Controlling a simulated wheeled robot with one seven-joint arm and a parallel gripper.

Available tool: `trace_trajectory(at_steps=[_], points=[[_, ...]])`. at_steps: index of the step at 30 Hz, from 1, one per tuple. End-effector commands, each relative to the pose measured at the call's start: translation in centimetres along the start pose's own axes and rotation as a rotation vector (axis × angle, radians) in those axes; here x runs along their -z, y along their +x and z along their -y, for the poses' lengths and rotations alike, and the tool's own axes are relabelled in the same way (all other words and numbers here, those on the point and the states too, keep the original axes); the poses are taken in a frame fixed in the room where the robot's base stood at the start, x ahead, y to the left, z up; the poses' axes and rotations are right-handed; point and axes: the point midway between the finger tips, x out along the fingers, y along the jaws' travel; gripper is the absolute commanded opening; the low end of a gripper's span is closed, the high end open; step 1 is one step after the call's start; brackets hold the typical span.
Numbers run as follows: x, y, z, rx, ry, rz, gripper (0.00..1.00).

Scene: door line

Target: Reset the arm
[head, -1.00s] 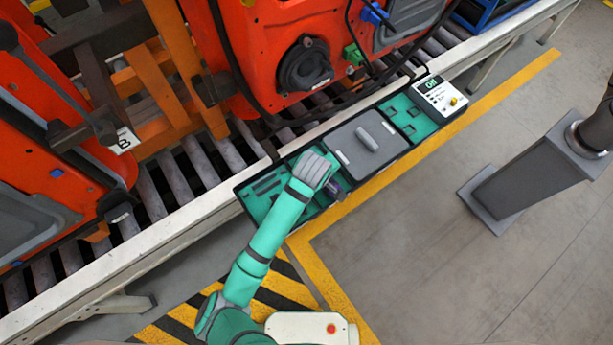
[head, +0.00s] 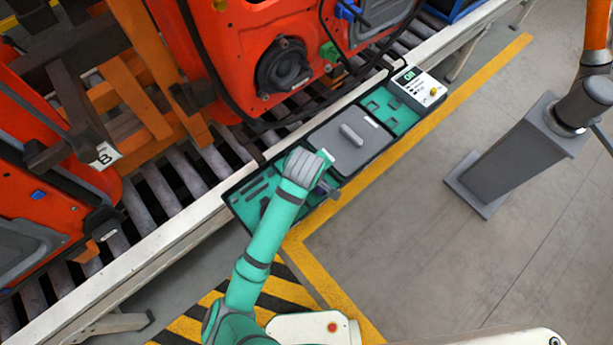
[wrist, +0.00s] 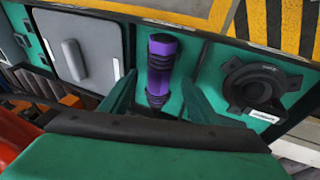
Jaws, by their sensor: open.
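My gripper (head: 326,188) is over the left green section of a long tray (head: 232,205) beside the conveyor. In the wrist view, its two green fingers (wrist: 157,84) stand apart, open. A purple cylinder with black bands (wrist: 160,50) lies or stands in the tray, between the fingers in the picture. I cannot tell whether a finger touches it. My green arm reaches up to the tray from the bottom of the head view and hides part of that section.
The tray also holds a grey lidded section (head: 345,150), a round black speaker-like part (wrist: 258,88) and a control box (head: 418,90). Orange door-like panels (head: 240,60) hang over the conveyor rollers (head: 150,200). A grey pedestal (head: 515,160) stands right. The floor between is clear.

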Motion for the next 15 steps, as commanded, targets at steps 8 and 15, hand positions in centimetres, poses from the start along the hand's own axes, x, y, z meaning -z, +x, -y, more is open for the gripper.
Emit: trace_trajectory(at_steps=[8,15], points=[[-0.5,-5.1,-0.7,-0.005,0.021,-0.004,0.56],[-0.5,-6.9,-0.6,-0.002,0.024,-0.006,0.56]])
